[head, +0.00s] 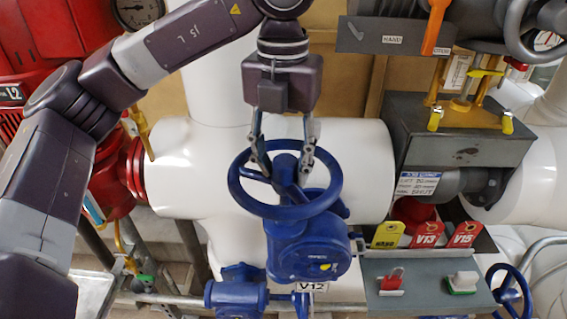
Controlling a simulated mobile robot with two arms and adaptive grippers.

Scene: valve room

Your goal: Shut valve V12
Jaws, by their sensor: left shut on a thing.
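Valve V12 has a blue handwheel (286,210) on a blue gear body (308,248), in front of a thick white pipe. A small V12 label (312,287) sits below the body. My left gripper (287,172) reaches down from above, its two fingers at the far side of the wheel. It is shut on the handwheel, around a blue part between the fingers. The exact contact is partly hidden by the fingers and the wheel. My right gripper is not in view.
A grey tray (425,272) at right holds a yellow tag (387,235) and red V13 (426,234) and V15 (465,234) tags. A grey box (455,125) with yellow fittings stands above it. Red equipment (60,40) fills the left. Another blue wheel (508,290) is low right.

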